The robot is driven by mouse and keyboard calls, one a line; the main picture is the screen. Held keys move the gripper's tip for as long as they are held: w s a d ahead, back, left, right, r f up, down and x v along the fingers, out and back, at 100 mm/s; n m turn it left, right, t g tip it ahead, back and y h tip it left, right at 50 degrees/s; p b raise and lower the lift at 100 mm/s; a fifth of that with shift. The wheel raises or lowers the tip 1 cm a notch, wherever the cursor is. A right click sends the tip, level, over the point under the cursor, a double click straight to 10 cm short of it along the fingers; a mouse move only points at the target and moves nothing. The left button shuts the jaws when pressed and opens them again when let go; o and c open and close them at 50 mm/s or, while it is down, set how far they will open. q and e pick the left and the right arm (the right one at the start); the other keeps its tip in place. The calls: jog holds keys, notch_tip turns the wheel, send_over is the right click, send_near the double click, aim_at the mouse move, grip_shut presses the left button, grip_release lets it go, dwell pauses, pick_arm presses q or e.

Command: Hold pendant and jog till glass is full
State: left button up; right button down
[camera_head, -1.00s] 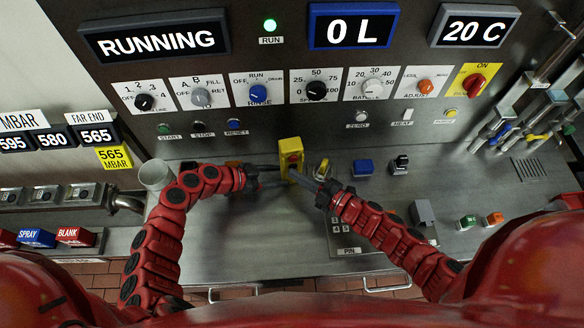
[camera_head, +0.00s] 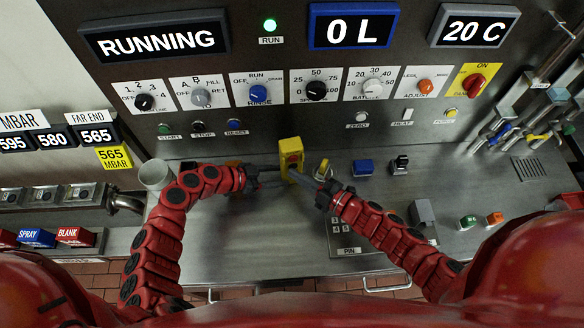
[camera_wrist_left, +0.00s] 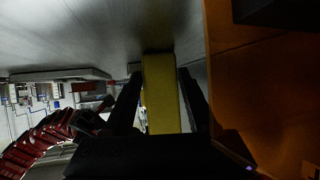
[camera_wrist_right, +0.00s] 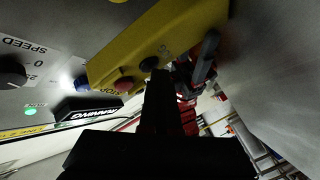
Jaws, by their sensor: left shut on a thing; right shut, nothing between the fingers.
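The yellow pendant (camera_head: 290,147) with a red button stands upright over the steel counter in the head view. My left gripper (camera_head: 279,173) is shut on its lower part; the left wrist view shows the yellow body (camera_wrist_left: 160,95) between the fingers. My right gripper (camera_head: 294,175) is shut and empty at the pendant's front. In the right wrist view its closed fingertips (camera_wrist_right: 160,76) are close to a black button (camera_wrist_right: 149,63), beside the red button (camera_wrist_right: 124,84); I cannot tell if they touch. I cannot make out a glass for certain.
The panel displays read RUNNING (camera_head: 155,37), 0 L (camera_head: 353,27) and 20 C (camera_head: 473,27). The green RUN lamp (camera_head: 270,25) is lit. A pale open cylinder (camera_head: 156,174) stands left of my left arm. A blue block (camera_head: 363,167) and a keypad (camera_head: 343,235) are on the counter.

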jog(key=shift+s, duration=0.95)
jog(key=s, duration=0.5)
jog(key=shift+d, duration=0.2)
dwell(3.3)
